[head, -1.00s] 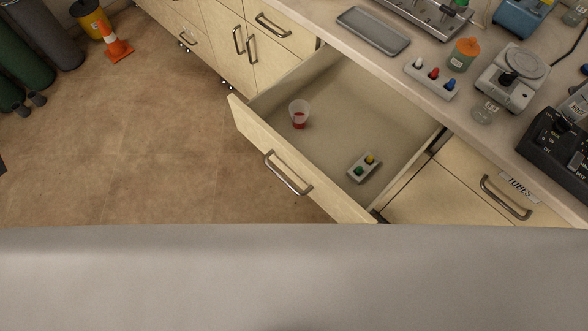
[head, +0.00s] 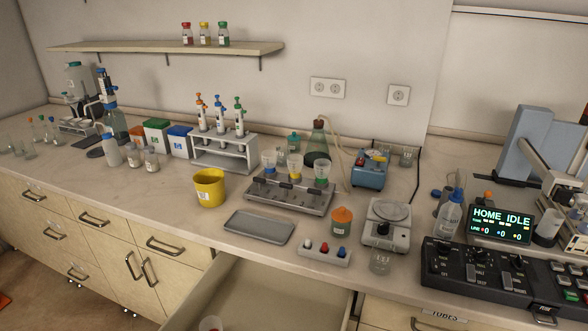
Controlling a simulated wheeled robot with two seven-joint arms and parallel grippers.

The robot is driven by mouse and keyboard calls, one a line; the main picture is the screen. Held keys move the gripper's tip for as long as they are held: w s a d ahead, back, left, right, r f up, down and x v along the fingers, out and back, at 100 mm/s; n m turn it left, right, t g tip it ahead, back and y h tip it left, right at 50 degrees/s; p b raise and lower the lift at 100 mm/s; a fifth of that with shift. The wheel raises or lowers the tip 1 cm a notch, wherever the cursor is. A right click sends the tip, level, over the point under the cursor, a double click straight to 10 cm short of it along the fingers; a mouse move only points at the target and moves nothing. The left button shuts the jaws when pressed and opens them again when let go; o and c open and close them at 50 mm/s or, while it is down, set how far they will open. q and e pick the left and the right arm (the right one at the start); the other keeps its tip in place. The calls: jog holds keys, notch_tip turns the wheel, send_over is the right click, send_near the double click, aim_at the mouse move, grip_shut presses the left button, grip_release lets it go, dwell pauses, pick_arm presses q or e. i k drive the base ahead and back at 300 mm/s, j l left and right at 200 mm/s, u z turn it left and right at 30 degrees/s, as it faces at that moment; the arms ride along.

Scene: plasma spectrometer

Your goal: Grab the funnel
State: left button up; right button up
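A clear cup-shaped piece, likely the funnel (head: 210,323), lies in the open drawer (head: 262,288) at the bottom edge of the head view. Only its upper part shows; the rest is cut off by the frame. Similar clear cups, with blue (head: 269,160), yellow (head: 294,166) and green (head: 321,173) parts, stand upright on the grey metal manifold (head: 287,197) on the counter. Neither of my grippers is in view.
A grey tray (head: 260,228) and a white block with coloured knobs (head: 322,252) lie near the counter's front edge above the drawer. A yellow bucket (head: 209,188), a balance (head: 386,228) and a black control panel (head: 495,275) also stand there.

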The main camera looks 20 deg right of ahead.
aim_at(295, 168)
jog(key=i+j+z, duration=0.2)
jog(key=z, duration=0.7)
jog(key=i+j+z, duration=0.2)
jog(key=j, duration=0.35)
jog(key=i+j+z, duration=0.2)
jog(key=j, duration=0.35)
jog(key=j+z, duration=0.25)
jog(key=j, duration=0.3)
jog(key=i+j+z, duration=0.2)
jog(key=j, duration=0.4)
jog(key=k, duration=0.1)
